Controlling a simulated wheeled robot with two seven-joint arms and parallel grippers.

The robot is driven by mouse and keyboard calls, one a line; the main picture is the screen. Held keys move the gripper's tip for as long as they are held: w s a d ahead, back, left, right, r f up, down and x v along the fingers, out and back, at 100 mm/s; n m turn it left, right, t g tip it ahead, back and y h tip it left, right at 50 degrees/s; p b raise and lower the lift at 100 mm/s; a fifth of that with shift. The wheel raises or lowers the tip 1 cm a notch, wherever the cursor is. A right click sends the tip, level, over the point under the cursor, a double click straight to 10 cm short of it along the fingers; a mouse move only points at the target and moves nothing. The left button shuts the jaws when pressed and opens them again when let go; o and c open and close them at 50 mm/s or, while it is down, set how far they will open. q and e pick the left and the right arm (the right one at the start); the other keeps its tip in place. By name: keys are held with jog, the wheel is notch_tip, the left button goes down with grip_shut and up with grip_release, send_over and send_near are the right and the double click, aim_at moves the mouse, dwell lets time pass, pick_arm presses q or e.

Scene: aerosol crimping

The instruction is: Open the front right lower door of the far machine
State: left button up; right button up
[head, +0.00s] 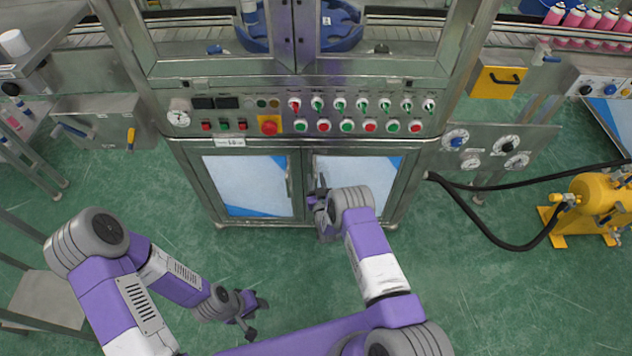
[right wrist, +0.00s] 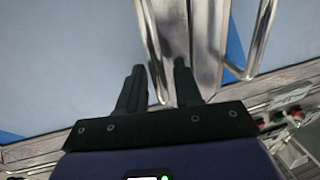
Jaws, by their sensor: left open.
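The machine's lower front has two framed doors with pale panels. The right lower door (head: 355,178) looks shut, and its upright metal handle (right wrist: 152,45) is by the middle post. My right gripper (head: 320,200) is at this handle. In the right wrist view its two dark fingers (right wrist: 158,80) stand apart with the handle bar between them; firm contact on both sides does not show. My left gripper (head: 248,308) is open and empty above the floor, away from the machine.
The left lower door (head: 245,185) is shut, with its own handle (right wrist: 262,40) close beside. A control panel (head: 330,115) with buttons and switches is above the doors. A yellow tank (head: 592,208) with black hoses stands at right. The green floor before the doors is clear except for my arms.

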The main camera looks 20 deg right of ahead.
grip_shut()
